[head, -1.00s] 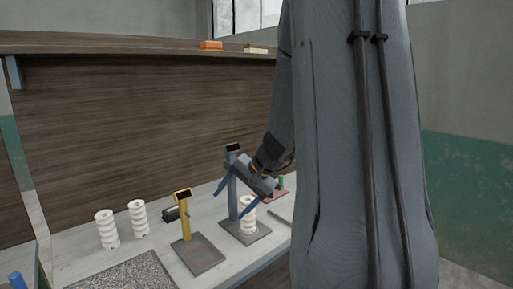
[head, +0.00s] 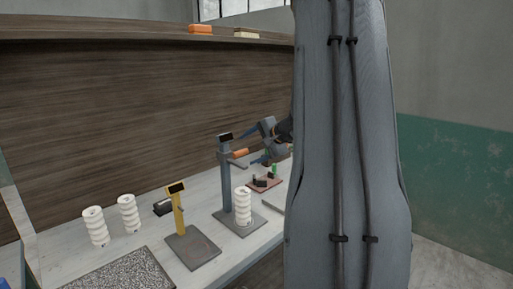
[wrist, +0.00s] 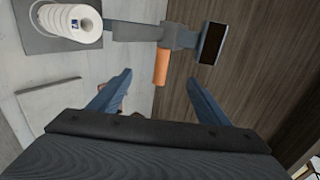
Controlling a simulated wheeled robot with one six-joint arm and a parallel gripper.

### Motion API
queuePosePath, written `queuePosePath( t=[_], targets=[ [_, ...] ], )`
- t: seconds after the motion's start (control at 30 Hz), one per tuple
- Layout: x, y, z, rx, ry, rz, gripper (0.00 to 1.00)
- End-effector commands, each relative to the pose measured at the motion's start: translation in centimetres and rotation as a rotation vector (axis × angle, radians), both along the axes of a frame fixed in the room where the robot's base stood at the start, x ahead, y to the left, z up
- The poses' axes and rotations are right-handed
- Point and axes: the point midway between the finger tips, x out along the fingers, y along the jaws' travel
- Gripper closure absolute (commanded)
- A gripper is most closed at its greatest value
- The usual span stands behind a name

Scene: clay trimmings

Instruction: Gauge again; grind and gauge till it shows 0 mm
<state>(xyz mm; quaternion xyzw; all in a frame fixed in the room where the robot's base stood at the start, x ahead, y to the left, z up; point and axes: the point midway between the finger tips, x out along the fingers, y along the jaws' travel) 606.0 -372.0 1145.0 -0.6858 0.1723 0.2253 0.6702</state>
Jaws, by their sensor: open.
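The blue-grey gauge stand (head: 226,180) has a dark display (head: 224,136) on top, whose reading I cannot make out. An orange handle (head: 240,153) sticks out from its upper part. A white ribbed insulator (head: 242,205) stands upright on the gauge's base plate; it also shows in the wrist view (wrist: 72,22). My gripper (head: 257,143) is open and empty, to the right of the handle at about its height. In the wrist view, my open fingers (wrist: 158,78) lie either side of the orange handle (wrist: 162,68), whose end is near the fingertips.
A yellow stand (head: 178,210) with a dark display is left of the gauge. Two more white ribbed insulators (head: 95,226) stand at the left, behind a speckled grey slab (head: 118,277). A reddish plate (head: 264,184) with small green and black parts is behind the gauge, to the right.

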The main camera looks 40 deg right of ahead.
Motion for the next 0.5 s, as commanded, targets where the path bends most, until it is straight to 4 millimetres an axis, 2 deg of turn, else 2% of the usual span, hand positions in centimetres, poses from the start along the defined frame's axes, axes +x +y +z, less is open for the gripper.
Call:
queuePosePath(
  t=[0.2,0.5],
  targets=[
    [2.6,0.2,-2.0,-0.001,0.0,0.002,0.3],
    [4.8,0.4,-3.2,0.0,0.0,0.001,0.3]
  ],
)
